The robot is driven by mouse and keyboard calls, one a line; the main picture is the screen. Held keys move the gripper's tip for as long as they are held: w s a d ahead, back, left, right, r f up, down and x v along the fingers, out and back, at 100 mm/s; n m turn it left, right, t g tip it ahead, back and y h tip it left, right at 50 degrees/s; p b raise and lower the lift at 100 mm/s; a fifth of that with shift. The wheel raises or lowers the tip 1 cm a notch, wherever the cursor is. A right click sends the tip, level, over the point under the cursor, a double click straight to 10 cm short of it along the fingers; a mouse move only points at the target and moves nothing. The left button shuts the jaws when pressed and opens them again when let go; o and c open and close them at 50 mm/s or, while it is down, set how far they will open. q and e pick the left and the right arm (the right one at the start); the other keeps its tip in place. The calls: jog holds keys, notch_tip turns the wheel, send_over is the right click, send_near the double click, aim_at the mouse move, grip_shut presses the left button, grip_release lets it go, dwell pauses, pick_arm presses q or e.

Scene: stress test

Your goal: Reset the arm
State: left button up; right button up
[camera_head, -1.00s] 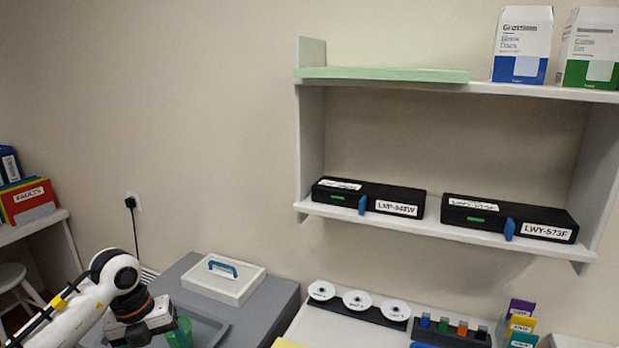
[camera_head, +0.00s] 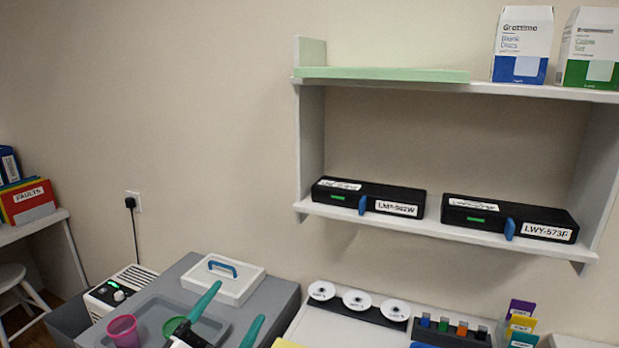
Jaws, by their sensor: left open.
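My left gripper (camera_head: 239,302) shows at the bottom edge, with two long teal fingers spread apart and nothing between them. Its fingers point up the picture, over the grey surface (camera_head: 285,299) and near the grey tray (camera_head: 151,316). The rest of the left arm is mostly below the picture. My right gripper is not in view.
A pink cup (camera_head: 122,331) and a green cup (camera_head: 173,326) stand in the tray. A white lidded box (camera_head: 222,282) with a blue handle sits behind. A disc rack (camera_head: 357,303) stands right of the gripper. Shelves (camera_head: 450,233) hold two black devices.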

pick_arm(q)
jog(key=s+a+f+n+g+y, duration=0.2)
jog(key=s+a+f+n+y, duration=0.1)
jog(key=a+f+n+y, duration=0.3)
jog(key=s+a+f+n+g+y, duration=0.2)
jog(key=a+f+n+g+y, duration=0.1)
jog(key=f+n+y, duration=0.35)
jog(key=s+f+n+g+h, duration=0.1)
jog(key=s+f+g, duration=0.55)
jog(key=s, duration=0.35)
jog(key=s+f+n+g+h, duration=0.1)
jog(key=s+f+g, duration=0.5)
jog(key=s, duration=0.4)
notch_tip(320, 180, down, 29)
jog(key=s+d, duration=0.1)
jog(key=s, duration=0.1)
jog(key=s+a+f+g, duration=0.1)
jog(key=s+a+f, duration=0.2)
jog(key=s+f, duration=1.1)
jog(key=shift+s+f+m, duration=0.25)
jog(key=shift+s+m, duration=0.1)
jog(key=shift+s, duration=0.6)
jog(key=shift+g, duration=0.25)
